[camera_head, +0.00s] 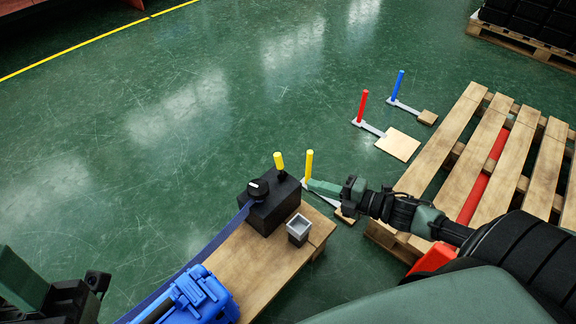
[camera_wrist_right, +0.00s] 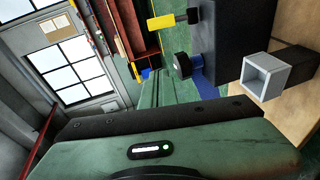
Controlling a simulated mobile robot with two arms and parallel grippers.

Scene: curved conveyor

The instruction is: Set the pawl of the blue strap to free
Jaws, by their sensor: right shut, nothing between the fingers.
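A blue strap (camera_head: 205,254) runs along the wooden bench to a black block (camera_head: 270,213) with a round black knob (camera_head: 258,188) on it. A short lever with a yellow grip (camera_head: 279,161) stands up from the block; its yellow grip also shows in the right wrist view (camera_wrist_right: 167,21). Which part is the pawl I cannot tell for sure. My right gripper (camera_head: 313,185) is shut and empty, to the right of the block and apart from it; its green fingers (camera_wrist_right: 157,88) show together in the wrist view. My left arm's dark end (camera_head: 75,298) is at the lower left; its fingers cannot be made out.
A small grey open box (camera_head: 299,229) stands on the bench (camera_head: 262,262) beside the block. A blue object (camera_head: 197,298) lies at the near end. Yellow (camera_head: 309,163), red (camera_head: 362,105) and blue (camera_head: 397,84) posts stand on the right. A wooden pallet (camera_head: 448,140) is beyond my right arm.

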